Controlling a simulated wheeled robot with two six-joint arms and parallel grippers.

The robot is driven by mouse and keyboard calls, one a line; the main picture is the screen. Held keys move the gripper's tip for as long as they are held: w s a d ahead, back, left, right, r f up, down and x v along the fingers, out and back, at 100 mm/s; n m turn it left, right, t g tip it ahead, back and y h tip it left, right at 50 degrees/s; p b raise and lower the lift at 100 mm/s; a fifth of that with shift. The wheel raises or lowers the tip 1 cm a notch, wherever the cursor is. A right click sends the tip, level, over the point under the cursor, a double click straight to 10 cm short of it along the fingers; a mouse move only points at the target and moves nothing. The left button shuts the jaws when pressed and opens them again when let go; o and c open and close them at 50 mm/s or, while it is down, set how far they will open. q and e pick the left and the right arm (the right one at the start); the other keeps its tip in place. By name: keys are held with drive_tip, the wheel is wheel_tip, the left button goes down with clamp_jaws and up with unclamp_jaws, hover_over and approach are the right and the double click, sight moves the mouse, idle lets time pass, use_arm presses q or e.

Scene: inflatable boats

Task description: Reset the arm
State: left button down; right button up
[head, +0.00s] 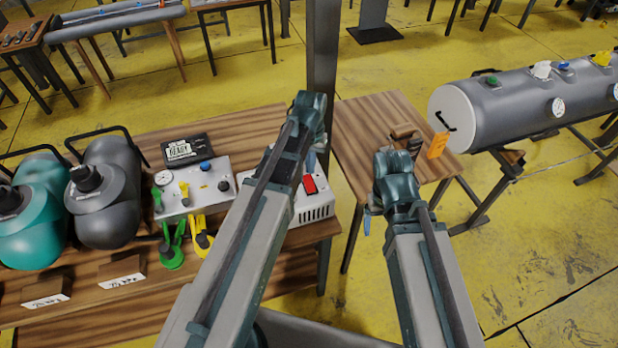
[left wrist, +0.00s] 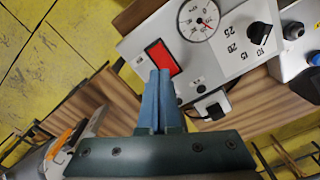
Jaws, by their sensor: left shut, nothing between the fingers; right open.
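My left arm reaches up the middle of the head view, and its gripper (head: 311,161) hangs above a white control box (head: 317,205) with a red switch (head: 310,184). In the left wrist view the blue fingers (left wrist: 165,75) are shut together with nothing between them. Their tips overlap the edge of the red switch (left wrist: 162,58) in the picture; I cannot tell whether they touch it. My right gripper (head: 368,222) is open and mostly hidden by its wrist, near the small wooden table's front.
A valve panel (head: 190,190) with green and yellow clamps stands left of my left arm. Teal (head: 35,215) and grey (head: 108,190) canisters stand further left. A post (head: 322,50) rises behind. A grey cylinder tank (head: 520,105) and an orange tag (head: 438,145) are at the right.

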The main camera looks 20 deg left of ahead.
use_arm(q)
drive_tip(key=s+d+f+m+b, duration=0.1)
drive_tip(key=s+d+m, duration=0.1)
drive_tip(key=s+d, duration=0.3)
drive_tip(key=s+d+f+m+y+b, duration=0.1)
drive_tip(key=s+d+m, duration=0.1)
drive_tip(key=s+d, duration=0.3)
drive_tip(key=s, duration=0.4)
drive_tip(key=shift+s+d+f+m+b, duration=0.15)
drive_tip(key=shift+d+f+m+b, duration=0.1)
drive_tip(key=shift+m+b, duration=0.05)
